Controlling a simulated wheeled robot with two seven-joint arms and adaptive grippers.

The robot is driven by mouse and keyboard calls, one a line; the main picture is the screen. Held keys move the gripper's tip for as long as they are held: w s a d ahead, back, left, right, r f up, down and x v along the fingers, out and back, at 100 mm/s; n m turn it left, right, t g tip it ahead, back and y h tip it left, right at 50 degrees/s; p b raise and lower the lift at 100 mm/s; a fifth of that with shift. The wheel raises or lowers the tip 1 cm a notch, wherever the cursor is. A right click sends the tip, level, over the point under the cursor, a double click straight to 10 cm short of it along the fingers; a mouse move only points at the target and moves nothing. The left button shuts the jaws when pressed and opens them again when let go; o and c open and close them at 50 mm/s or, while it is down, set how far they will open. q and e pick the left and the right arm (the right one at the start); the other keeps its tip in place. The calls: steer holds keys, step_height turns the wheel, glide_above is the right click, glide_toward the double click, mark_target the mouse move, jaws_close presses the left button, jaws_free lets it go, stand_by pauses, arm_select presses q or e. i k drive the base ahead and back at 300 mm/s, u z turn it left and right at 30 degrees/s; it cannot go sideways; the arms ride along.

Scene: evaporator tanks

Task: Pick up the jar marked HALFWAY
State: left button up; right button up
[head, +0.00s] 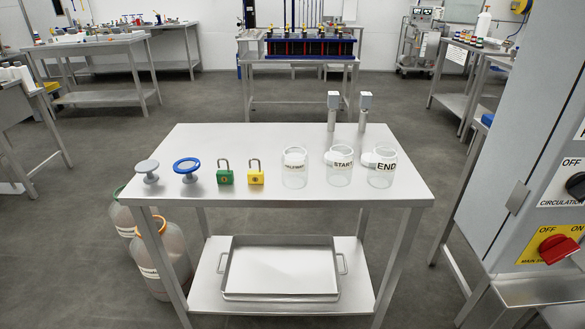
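Three clear, empty-looking jars stand upright in a row on the right half of the steel table (300,205). The left jar (294,178) has a label in small letters that is hard to read, but it fits HALFWAY. The middle jar (340,178) is marked START. The right jar (381,180) is marked END. The jars stand apart from one another near the table's front edge. Neither of my grippers is in view.
Left of the jars stand a yellow padlock (256,177), a green padlock (225,177), a blue handwheel (187,166) and a grey handwheel (147,167). Two metal devices (332,103) (364,104) stand behind the jars. A tray (280,296) lies below. A control cabinet (520,150) stands right.

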mark_target(294, 160)
steer(key=u, duration=0.05)
steer(key=k, duration=0.6)
steer(key=u, duration=0.9)
steer(key=i, duration=1.3)
steer(key=z, duration=0.3)
